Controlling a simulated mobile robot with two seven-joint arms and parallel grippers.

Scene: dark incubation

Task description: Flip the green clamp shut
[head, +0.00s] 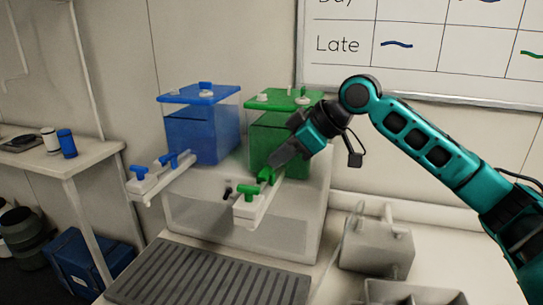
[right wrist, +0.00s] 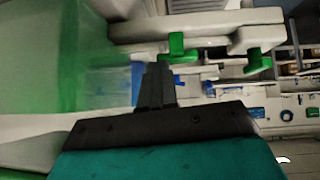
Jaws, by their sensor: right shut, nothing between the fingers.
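The green clamp (head: 266,175) sits on a pale rail that juts forward from the green tank (head: 275,140). The green part nearest my fingers in the right wrist view appears to be this clamp (right wrist: 176,46). A second green part, a T-shaped handle (head: 250,192), stands farther out on the rail and also shows in the right wrist view (right wrist: 258,62). My right gripper (head: 277,160) is shut and empty, with its tips close to the clamp. In the right wrist view, the shut fingers (right wrist: 155,82) lie below the clamp; contact is unclear. My left gripper is out of view.
A blue tank (head: 203,130) with a matching blue-handled rail (head: 160,179) stands to the left. Both tanks rest on a pale stand (head: 195,210). A ribbed grey tray (head: 210,275) lies in front. A grey metal box (head: 376,248) stands to the right.

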